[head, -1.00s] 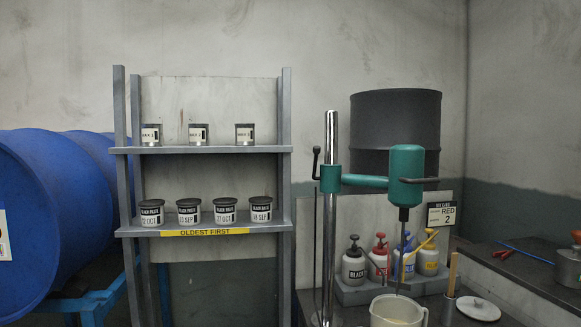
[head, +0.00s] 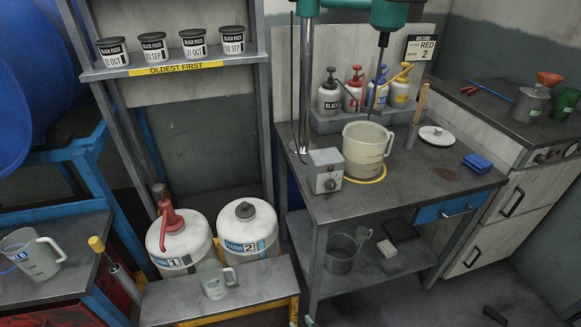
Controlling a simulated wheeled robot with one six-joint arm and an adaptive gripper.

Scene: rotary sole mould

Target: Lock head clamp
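The mixer stands on the grey bench, with a steel column (head: 306,80) and a green head (head: 388,14) cut off by the top edge. The head clamp's green collar (head: 309,8) on the column shows only its lower part at the top edge. The clamp's lever is out of view now, so its position cannot be told. The stirrer shaft (head: 381,75) hangs from the head down towards a white jug (head: 366,150), which stands on the bench within a yellow ring. My gripper is not in view.
A grey switch box (head: 325,170) stands in front of the column. Pigment bottles (head: 352,90) stand behind the jug. A low bench (head: 265,285) with a clear jug and two white drums (head: 250,232) are at lower left. Some dark floor shows at lower right.

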